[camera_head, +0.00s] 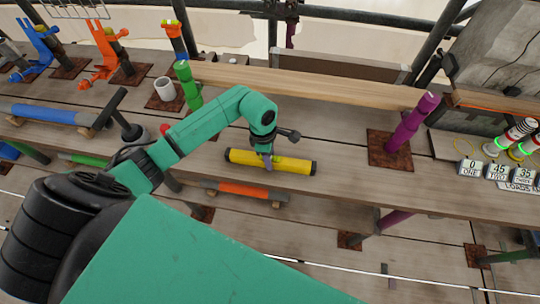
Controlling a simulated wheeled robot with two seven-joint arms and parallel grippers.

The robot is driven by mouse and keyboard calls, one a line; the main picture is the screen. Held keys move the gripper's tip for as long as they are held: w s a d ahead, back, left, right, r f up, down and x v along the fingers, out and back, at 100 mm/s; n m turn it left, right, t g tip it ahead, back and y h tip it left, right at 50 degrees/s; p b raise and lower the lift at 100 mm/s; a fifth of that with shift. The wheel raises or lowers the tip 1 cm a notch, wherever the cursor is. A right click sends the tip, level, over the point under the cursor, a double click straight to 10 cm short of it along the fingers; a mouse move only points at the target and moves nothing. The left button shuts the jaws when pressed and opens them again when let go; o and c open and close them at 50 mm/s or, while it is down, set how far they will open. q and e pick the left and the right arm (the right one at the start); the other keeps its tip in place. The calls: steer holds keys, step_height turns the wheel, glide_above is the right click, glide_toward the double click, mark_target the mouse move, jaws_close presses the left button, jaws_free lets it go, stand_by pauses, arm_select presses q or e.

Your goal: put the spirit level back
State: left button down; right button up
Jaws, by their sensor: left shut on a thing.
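The yellow spirit level (296,166) has black ends and lies lengthwise across the picture near the middle of the head view. My left gripper (268,162) comes down on it from above and is shut on it near its middle. The fingers hide a small part of it. I cannot tell whether the level touches the planks or hangs just above them. My right gripper is not in view.
An orange bar (244,190) on small wooden blocks lies nearer than the level. A purple post (411,124) stands to the right, a green post (188,86) and white cup (165,89) to the left. A long timber (300,84) lies behind.

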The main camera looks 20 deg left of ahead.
arm_select(q)
steer(key=shift+f+b, duration=0.15)
steer(key=shift+b, duration=0.15)
steer(key=c, duration=0.5)
jaws_free()
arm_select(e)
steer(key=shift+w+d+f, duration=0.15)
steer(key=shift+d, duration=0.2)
arm_select(q)
steer(key=shift+r, duration=0.2)
steer(key=shift+r, duration=0.2)
steer(key=r+b, duration=0.1)
steer(key=r, duration=0.3)
steer(key=a+r+b, duration=0.1)
steer(key=r, duration=0.2)
steer(key=r+b, duration=0.1)
steer(key=r, duration=0.3)
steer(key=shift+s+a+r, duration=0.2)
steer(key=shift+r, duration=0.1)
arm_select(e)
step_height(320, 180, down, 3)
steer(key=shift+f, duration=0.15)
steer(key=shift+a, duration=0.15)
